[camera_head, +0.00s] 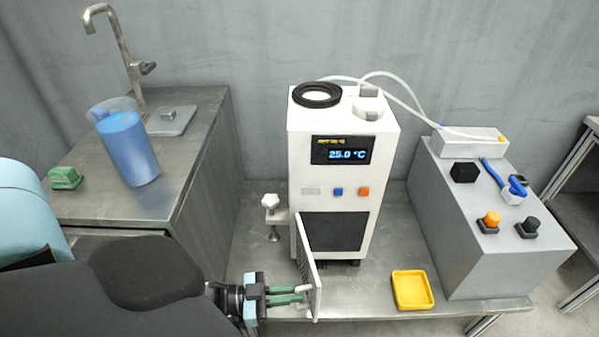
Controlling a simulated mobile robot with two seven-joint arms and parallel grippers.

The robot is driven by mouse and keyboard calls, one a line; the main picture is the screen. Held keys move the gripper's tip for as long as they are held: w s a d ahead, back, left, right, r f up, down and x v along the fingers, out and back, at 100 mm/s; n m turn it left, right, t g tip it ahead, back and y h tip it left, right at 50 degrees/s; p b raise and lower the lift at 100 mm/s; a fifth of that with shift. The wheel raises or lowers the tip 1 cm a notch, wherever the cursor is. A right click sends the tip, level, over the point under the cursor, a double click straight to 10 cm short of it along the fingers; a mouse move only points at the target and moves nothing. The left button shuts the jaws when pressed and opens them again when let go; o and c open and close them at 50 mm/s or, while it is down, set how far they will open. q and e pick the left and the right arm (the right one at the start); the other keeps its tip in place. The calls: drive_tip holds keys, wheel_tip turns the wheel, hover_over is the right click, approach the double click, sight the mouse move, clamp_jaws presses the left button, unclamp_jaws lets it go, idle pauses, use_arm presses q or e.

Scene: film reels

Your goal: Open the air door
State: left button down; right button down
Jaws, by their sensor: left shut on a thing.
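The air door (308,267) is a thin light panel on the lower front of the white machine (342,172). It stands swung outward from the dark opening (337,231), hinged at the left. My left gripper (297,294) comes in from the lower left and is shut on the door near its lower left side. Its green fingers partly hide behind the panel's edge. My right gripper does not show.
A yellow tray (412,290) lies on the metal table right of the door. A grey control box (490,214) stands at the right. A blue jug (126,142) and a tap (124,55) are on the left counter. A clamp (271,216) sits beside the machine.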

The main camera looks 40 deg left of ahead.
use_arm(q)
drive_tip(key=shift+w+a+r, duration=0.15)
drive_tip(key=shift+w+a, duration=0.1)
drive_tip(key=shift+a, duration=0.6)
drive_tip(key=c, duration=1.5)
unclamp_jaws()
drive_tip(key=shift+w, duration=0.1)
drive_tip(key=shift+s+d, duration=0.2)
drive_tip(key=s+d+r+p, duration=0.1)
drive_tip(key=s+d, duration=0.2)
drive_tip(key=s, duration=0.1)
drive_tip(key=s+d+r, duration=0.2)
drive_tip(key=s+d, duration=0.1)
drive_tip(key=s, duration=0.1)
drive_tip(key=s+d+r+p, duration=0.1)
drive_tip(key=s+d, duration=0.2)
drive_tip(key=s, duration=0.2)
drive_tip(key=shift+r+p, duration=0.35)
drive_tip(key=shift+r, duration=0.05)
